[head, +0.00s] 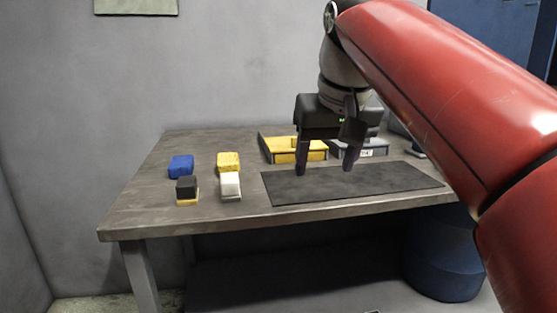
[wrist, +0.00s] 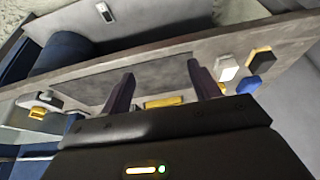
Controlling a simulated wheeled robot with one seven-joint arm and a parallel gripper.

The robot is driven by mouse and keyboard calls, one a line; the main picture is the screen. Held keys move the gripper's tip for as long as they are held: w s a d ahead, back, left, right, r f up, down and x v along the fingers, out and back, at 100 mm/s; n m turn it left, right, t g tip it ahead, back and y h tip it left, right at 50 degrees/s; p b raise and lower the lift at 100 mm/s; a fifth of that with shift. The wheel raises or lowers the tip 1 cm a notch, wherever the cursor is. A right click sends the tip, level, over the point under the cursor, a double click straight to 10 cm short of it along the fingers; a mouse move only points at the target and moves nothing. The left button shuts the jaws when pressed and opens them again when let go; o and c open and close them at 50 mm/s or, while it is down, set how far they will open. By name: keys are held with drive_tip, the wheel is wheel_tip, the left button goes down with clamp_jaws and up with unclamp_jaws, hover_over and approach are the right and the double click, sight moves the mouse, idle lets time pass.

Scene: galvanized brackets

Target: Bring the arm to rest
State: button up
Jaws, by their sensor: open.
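My gripper (head: 325,168) is open, its two fingers pointing down and apart with nothing between them. In the head view it hangs in front of the yellow tray and above the dark mat (head: 400,182) on the table. In the wrist view my gripper (wrist: 160,85) shows both fingers spread over the mat (wrist: 150,75). My red arm reaches in from the right and hides part of the table's right side.
A yellow tray (head: 282,156) and a grey tray (head: 373,153) stand behind the mat. A blue block (head: 181,166), a yellow block (head: 229,160), a black-topped block (head: 187,187) and a white-topped block (head: 231,185) sit at left. A blue barrel (head: 440,255) stands below right.

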drive_tip(key=s+d+f, duration=0.2)
drive_tip(key=s+f, duration=0.3)
drive_tip(key=f, duration=0.4)
drive_tip(key=s+d+f+m, duration=0.1)
drive_tip(key=s+d+f, duration=0.2)
drive_tip(key=f, duration=0.6)
drive_tip(key=s+d+f+m+t, duration=0.1)
drive_tip(key=s+d+f, duration=0.2)
drive_tip(key=s+f, duration=0.4)
wheel_tip(320, 180, down, 2)
drive_tip(key=shift+s+f+h, duration=0.1)
drive_tip(key=shift+s+h, duration=0.05)
drive_tip(key=shift+h, duration=0.25)
